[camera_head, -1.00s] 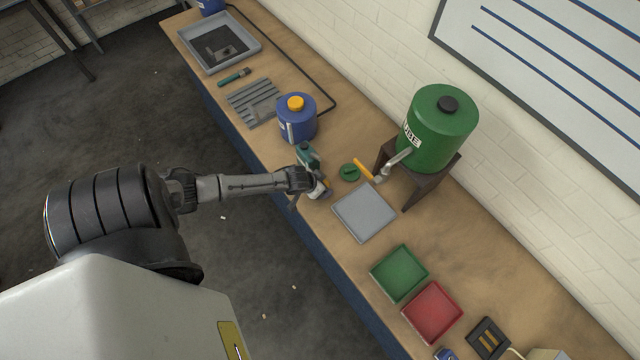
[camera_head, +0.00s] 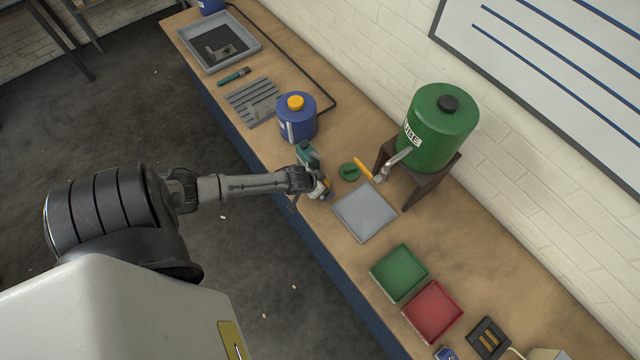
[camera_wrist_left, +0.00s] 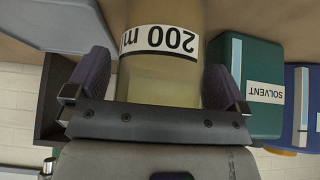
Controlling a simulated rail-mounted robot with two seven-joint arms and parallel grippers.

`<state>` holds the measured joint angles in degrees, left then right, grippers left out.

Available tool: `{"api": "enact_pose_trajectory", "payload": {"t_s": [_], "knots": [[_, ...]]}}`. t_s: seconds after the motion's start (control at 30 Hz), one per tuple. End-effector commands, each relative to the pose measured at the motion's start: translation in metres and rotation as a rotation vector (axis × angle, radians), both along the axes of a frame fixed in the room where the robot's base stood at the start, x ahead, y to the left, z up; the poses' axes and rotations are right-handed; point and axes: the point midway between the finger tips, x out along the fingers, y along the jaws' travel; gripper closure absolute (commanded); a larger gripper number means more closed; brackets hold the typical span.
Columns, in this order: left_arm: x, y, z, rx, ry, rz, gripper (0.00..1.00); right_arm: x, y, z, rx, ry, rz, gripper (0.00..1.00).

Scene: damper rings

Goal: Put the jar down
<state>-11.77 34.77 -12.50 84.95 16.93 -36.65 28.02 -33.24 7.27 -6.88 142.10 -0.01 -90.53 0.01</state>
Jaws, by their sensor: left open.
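The jar (camera_wrist_left: 165,75) is clear, with pale yellowish contents and a white "200 m…" label that reads upside down in the left wrist view. It stands between the two fingers of my left gripper (camera_wrist_left: 155,88), which is open around it with very little room on either side. In the head view my left gripper (camera_head: 318,186) is at the bench's front edge and mostly hides the jar. The jar's base is out of the wrist frame, so its contact with the bench does not show clearly. My right gripper is not in view.
A green solvent container (camera_wrist_left: 252,85) stands close beside the jar, with a blue container (camera_head: 297,118) beyond. A green lid (camera_head: 349,171), a grey tray (camera_head: 365,212) and a green drum (camera_head: 438,130) with a yellow-handled tap are near. Green (camera_head: 399,273) and red (camera_head: 432,311) trays lie further right.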

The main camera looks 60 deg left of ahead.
Motion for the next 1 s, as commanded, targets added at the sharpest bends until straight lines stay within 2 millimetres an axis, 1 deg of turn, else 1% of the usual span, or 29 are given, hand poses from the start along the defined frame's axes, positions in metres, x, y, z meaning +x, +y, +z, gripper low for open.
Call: {"api": "enact_pose_trajectory", "payload": {"t_s": [0.13,0.23,0.37,0.7,0.83,1.0], "knots": [[-0.002,0.000,0.002,0.000,0.001,0.000,0.00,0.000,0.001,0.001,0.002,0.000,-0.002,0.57],[-0.008,-0.001,0.010,0.000,0.002,-0.001,0.00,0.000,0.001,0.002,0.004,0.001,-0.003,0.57],[-0.018,-0.003,0.028,0.000,0.001,-0.002,0.00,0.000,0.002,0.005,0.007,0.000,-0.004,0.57],[-0.053,-0.009,0.082,0.000,0.001,-0.002,0.00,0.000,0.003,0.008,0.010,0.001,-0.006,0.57],[-0.063,-0.011,0.098,0.000,0.000,-0.001,0.00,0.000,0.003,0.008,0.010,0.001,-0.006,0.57],[-0.071,-0.012,0.111,0.000,0.000,0.000,0.00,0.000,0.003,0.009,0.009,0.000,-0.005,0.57]]}}
